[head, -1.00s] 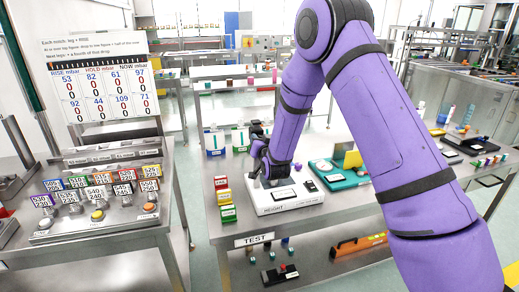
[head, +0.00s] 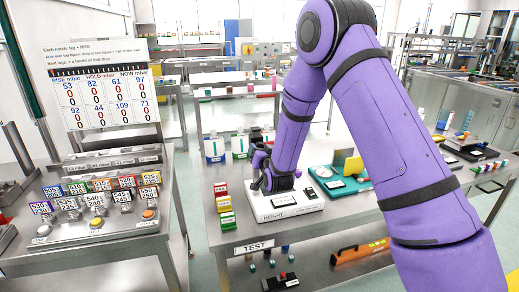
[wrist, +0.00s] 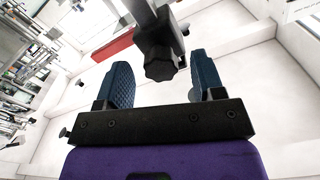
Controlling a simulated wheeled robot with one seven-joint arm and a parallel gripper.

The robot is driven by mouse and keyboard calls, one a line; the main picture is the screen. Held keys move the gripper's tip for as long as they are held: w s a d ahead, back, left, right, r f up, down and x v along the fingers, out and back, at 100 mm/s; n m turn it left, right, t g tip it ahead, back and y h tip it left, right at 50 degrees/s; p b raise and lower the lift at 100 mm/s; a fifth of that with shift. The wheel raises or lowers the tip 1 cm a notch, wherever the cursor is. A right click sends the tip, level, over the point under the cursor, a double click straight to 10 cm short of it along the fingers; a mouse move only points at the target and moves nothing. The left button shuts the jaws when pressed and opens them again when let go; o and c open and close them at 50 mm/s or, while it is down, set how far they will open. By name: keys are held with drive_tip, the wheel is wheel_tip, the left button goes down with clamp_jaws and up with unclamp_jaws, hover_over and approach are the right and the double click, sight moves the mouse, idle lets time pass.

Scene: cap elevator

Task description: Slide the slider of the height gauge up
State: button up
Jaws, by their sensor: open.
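The height gauge has a white base (head: 290,207) marked HEIGHT, on the metal table in the head view. My purple arm ends at this base, and my gripper (head: 258,172) is at its left end, mostly hiding the gauge's upright there. In the wrist view my gripper (wrist: 164,82) is open, with two blue ridged fingers apart. A black faceted knob (wrist: 159,64) on a dark grey bar (wrist: 148,22) sits between the fingers, with gaps visible on both sides. It appears to belong to the gauge's slider. Contact cannot be seen.
Red, yellow and green boxes (head: 226,217) stand left of the base. A teal tray (head: 336,182) with a yellow piece is to its right. A separate table with a button panel (head: 97,226) stands at the left.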

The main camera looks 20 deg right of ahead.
drive_tip(key=s, duration=0.8)
drive_tip(key=shift+s, duration=0.15)
drive_tip(key=shift+r, duration=0.1)
drive_tip(key=s+d+r+n+g, duration=0.1)
drive_tip(key=s+d+r+g, duration=0.15)
drive_tip(key=s+r, duration=0.45)
drive_tip(key=s+d+r+n+g, duration=0.1)
drive_tip(key=s+r+g, duration=0.35)
drive_tip(key=r, duration=0.55)
drive_tip(key=s+d+r+g, duration=0.1)
drive_tip(key=s+r+g, duration=0.1)
drive_tip(key=s, duration=1.1)
drive_tip(key=s+d+r+n+g, duration=0.1)
drive_tip(key=s+d+r+g, duration=0.1)
drive_tip(key=s, duration=1.1)
drive_tip(key=shift+s+d+r+n+g, duration=0.3)
drive_tip(key=shift+r+g, duration=0.2)
drive_tip(key=shift+g, duration=0.4)
